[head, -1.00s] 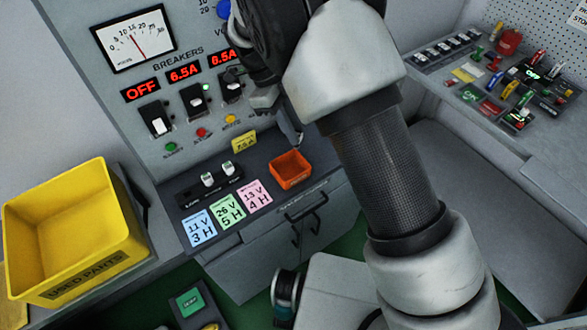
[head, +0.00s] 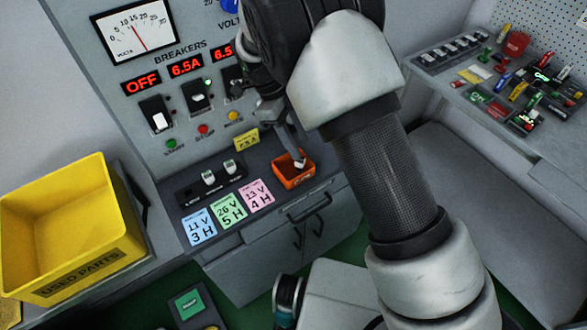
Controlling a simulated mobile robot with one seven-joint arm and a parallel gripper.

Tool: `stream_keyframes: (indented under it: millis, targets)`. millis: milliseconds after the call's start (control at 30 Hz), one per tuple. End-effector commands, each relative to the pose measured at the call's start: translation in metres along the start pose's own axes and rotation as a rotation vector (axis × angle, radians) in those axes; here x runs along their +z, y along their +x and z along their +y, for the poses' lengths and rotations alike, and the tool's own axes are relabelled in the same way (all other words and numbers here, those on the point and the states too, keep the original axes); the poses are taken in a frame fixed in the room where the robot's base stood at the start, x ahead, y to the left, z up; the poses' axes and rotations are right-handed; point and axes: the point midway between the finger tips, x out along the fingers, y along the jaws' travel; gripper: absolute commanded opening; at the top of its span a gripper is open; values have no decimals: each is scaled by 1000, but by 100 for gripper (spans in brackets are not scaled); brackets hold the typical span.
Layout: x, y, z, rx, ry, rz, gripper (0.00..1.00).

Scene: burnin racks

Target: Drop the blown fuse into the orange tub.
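The small orange tub (head: 294,181) stands on the console's sloped shelf, right of the fuse holder. My gripper (head: 292,152) reaches down to the tub, with its lower end over or inside the opening. A small pale piece (head: 300,163) shows at that end; I cannot tell whether it is a fingertip or the blown fuse. My arm hides much of the gripper, so its opening is unclear.
A large yellow tub (head: 92,263) marked USED PARTS stands at left. Voltage cards (head: 229,211) lie before the fuse holder. Breaker switches (head: 157,116) are on the panel behind, the left display reading OFF. A cluttered side bench (head: 470,100) is at right.

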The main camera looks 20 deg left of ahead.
Motion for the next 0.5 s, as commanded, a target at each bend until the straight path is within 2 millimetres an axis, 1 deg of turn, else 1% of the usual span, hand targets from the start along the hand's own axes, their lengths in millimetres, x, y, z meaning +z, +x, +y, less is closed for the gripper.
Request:
stream_keyframes:
  millis: [167,267,367,467,500]
  targets:
    - [0,-1,0,0,0,-1,42]
    - [1,-8,0,-2,0,-2,42]
    - [1,-24,-1,-3,0,-4,42]
    - [1,-46,-1,-4,0,-5,42]
    - [1,-56,-1,-4,0,-5,42]
